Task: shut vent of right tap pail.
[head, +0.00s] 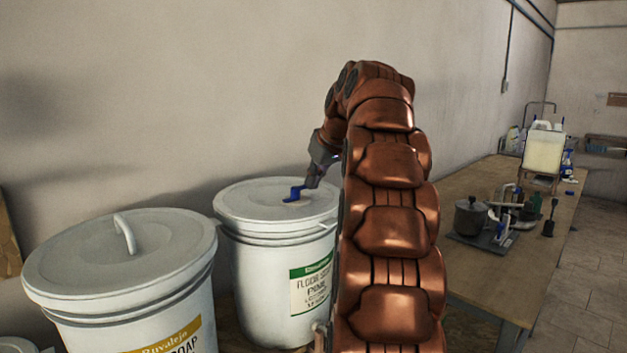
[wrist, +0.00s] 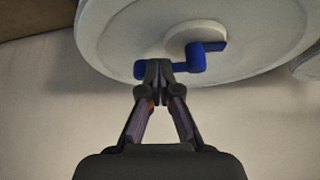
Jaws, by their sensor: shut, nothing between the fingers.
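The right pail (head: 280,270) is a white drum with a green-banded floor-cleaner label, standing against the wall. Its white lid (head: 250,200) also fills the top of the wrist view (wrist: 115,30). On the lid is a blue vent lever (head: 294,192) on a round pale boss; the lever also shows in the wrist view (wrist: 194,57). My gripper (head: 312,182) is shut and empty, its tips at the lever. In the wrist view its closed fingertips (wrist: 158,70) overlap the lever's left part; I cannot tell whether they touch. My arm hides the pail's right side.
A second white drum (head: 130,270) with a lid handle and yellow label stands at left, close to the right pail. On the bench (head: 470,185) at right are a dark pot (head: 470,217), small tools and a pale jug (head: 543,151). The wall is close behind the pails.

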